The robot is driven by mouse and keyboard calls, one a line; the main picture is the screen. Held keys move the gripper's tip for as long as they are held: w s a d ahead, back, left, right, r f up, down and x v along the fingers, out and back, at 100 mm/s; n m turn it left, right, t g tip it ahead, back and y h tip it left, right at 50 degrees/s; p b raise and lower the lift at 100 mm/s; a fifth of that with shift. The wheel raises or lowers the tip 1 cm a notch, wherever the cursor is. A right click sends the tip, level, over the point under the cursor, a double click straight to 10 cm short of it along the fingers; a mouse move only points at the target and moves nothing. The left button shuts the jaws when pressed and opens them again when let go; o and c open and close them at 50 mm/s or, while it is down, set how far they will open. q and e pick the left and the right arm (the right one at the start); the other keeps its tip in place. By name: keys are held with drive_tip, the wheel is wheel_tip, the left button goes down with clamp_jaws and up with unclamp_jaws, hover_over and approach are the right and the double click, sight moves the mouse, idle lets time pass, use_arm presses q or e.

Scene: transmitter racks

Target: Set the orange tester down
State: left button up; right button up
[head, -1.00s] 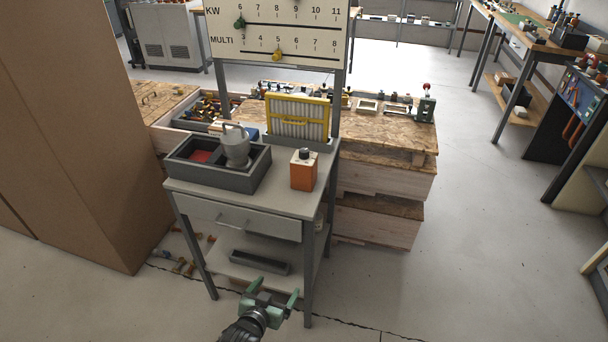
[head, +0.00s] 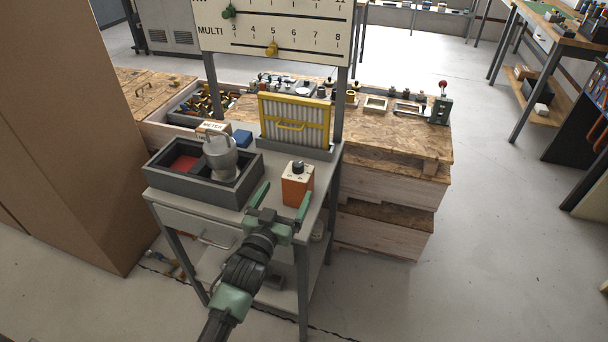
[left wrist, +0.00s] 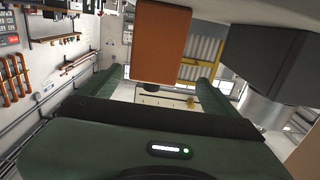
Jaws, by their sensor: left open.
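The orange tester (head: 297,187), a small box with a black knob on its top, stands upright on the grey top of the cart (head: 325,175), near its right side. My left gripper (head: 282,201) is open at the cart's front edge, in front of the tester. In the left wrist view the picture is upside down, and the tester (left wrist: 160,45) shows between the two green fingers, beyond the palm. I cannot tell whether a finger touches it. My right gripper is not in view.
Left of the tester, a dark divided tray (head: 168,183) holds a grey metal vessel (head: 220,155) and something red. Behind stands a yellow-framed filter panel (head: 294,122). A scale board (head: 270,30) rises above the cart. A tall brown cabinet (head: 75,130) blocks the left.

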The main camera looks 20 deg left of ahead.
sight(292, 184)
use_arm(q)
drive_tip(key=shift+w+d+r, duration=0.1)
drive_tip(key=shift+w+r, duration=0.05)
drive_tip(key=shift+w, duration=1.1)
drive_tip(key=shift+w+d, duration=0.1)
drive_tip(key=shift+w, duration=0.3)
drive_tip(key=w, duration=0.1)
drive_tip(key=w+p, duration=0.1)
drive_tip(key=w, duration=0.1)
drive_tip(key=shift+w+d+r, duration=0.1)
drive_tip(key=shift+w+d, duration=0.2)
drive_tip(key=shift+d, duration=0.05)
drive_tip(key=shift+w, duration=0.5)
drive_tip(key=c, duration=1.9)
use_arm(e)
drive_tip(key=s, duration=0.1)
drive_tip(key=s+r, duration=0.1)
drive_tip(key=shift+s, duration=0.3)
